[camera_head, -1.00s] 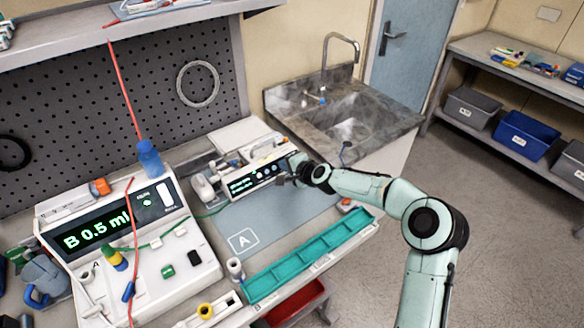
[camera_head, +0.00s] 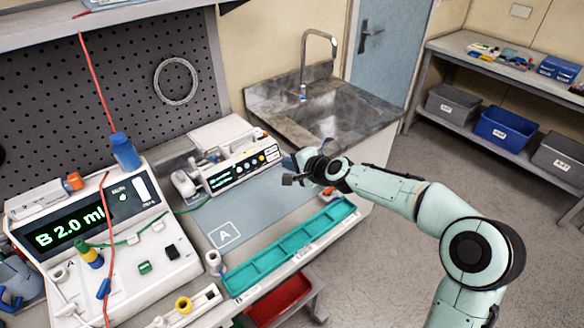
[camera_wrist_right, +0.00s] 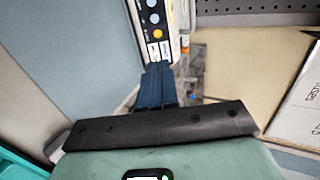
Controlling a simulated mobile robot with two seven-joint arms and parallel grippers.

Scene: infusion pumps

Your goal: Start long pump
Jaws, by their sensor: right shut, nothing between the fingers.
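The long pump (camera_head: 222,181) is a low white unit with a dark green-lit display and a row of round buttons. It lies at the back of the bench. My right gripper (camera_head: 288,170) is shut and empty, off the right end of the pump with a gap. Its dark blue fingers are together in the right wrist view (camera_wrist_right: 158,78). My left gripper is not in view.
A larger white pump (camera_head: 158,262) on the left reads "B 2.0 ml". A blue mat (camera_head: 255,210) marked A lies before the long pump, with a teal divided tray (camera_head: 290,245) in front. A sink (camera_head: 325,105) stands behind. Red and green lines cross the left side.

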